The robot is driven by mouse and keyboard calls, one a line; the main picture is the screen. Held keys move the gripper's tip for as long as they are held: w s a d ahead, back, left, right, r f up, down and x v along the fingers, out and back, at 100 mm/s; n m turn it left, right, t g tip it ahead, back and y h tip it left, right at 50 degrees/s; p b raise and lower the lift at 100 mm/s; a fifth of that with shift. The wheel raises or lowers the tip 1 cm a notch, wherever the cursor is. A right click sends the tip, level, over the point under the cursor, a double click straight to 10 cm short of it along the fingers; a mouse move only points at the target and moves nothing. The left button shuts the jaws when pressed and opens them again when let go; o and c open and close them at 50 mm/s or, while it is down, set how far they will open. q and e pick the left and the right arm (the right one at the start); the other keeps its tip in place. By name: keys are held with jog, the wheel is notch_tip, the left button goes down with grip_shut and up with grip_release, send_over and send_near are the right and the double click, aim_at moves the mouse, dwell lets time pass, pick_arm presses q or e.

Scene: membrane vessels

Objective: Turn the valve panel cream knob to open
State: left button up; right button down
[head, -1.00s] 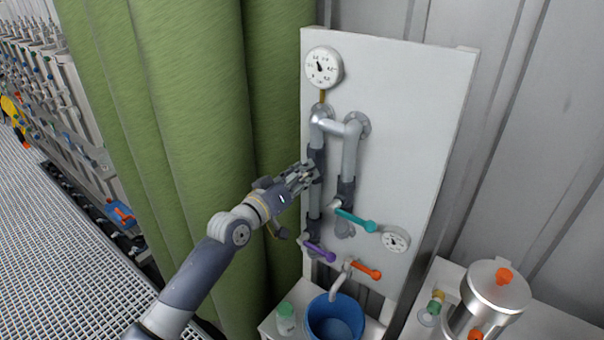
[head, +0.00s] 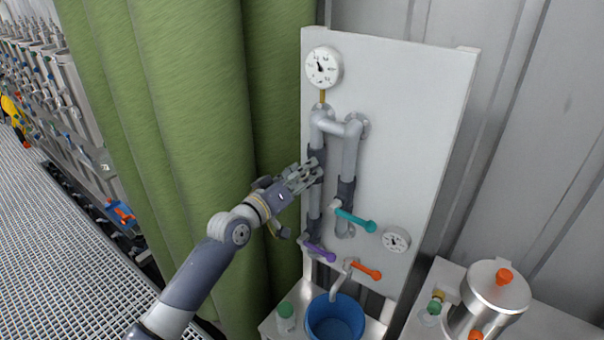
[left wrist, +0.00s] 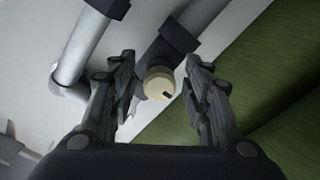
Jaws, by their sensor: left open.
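The cream knob (left wrist: 158,83) shows in the left wrist view, on the dark fitting of a grey pipe, with a small dark mark on its face. My left gripper (left wrist: 157,64) is open, with one finger on each side of the knob; I cannot tell whether either touches it. In the head view my left gripper (head: 312,172) is at the left pipe of the white valve panel (head: 420,120) and hides the knob. My right gripper is not in view.
The panel carries a teal handle (head: 356,220), a purple handle (head: 320,252), an orange handle (head: 366,272) and gauges (head: 323,67). A blue bucket (head: 335,322) stands below. A green curtain (head: 190,130) hangs close on the left. A steel pot (head: 490,305) stands at right.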

pick_arm(q)
jog(key=shift+s+a+f, duration=0.1)
jog(key=shift+s+a, duration=0.25)
jog(key=shift+s, duration=0.15)
jog(key=v, duration=1.1)
jog(key=shift+w, duration=0.1)
